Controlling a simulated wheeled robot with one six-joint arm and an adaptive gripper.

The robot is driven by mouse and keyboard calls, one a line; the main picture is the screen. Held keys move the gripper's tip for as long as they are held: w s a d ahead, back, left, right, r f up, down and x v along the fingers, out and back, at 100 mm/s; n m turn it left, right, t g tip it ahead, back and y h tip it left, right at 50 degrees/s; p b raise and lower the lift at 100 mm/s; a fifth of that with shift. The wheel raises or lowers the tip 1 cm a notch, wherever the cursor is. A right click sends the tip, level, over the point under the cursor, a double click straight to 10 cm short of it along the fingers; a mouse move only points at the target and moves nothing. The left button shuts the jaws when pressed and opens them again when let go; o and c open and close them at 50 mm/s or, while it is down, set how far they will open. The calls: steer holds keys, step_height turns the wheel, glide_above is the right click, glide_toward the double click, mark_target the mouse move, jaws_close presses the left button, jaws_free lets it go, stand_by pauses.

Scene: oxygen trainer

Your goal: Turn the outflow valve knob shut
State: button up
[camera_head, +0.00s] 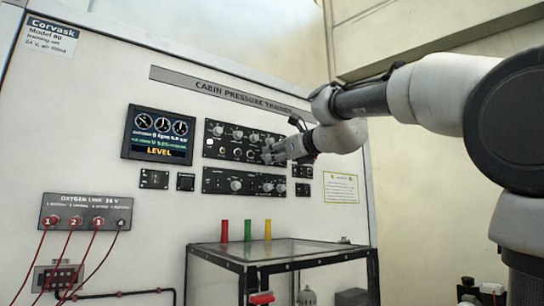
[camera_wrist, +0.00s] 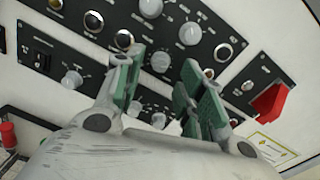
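The trainer's upper black panel (camera_head: 222,142) and lower black panel (camera_head: 215,181) carry several grey knobs. Their labels are too small to read, so I cannot tell which is the outflow valve knob. My gripper (camera_head: 272,152) is at the right part of the upper panel and hides some of it. In the wrist view my gripper (camera_wrist: 160,92) is open, with green-padded fingers apart. One grey knob (camera_wrist: 160,61) shows in line with the gap, beyond the fingertips. More knobs show below it between the fingers. I see no contact with any knob.
A display (camera_head: 158,135) reading LEVEL is left of the panels. A red switch cover (camera_wrist: 269,101) sticks out at the right in the wrist view. Below are a dark-framed table (camera_head: 285,250) with coloured upright pieces, and an oxygen panel (camera_head: 87,212) with red leads.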

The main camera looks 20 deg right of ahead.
steer(key=shift+x, duration=1.15)
steer(key=shift+c, duration=0.5)
jaws_close()
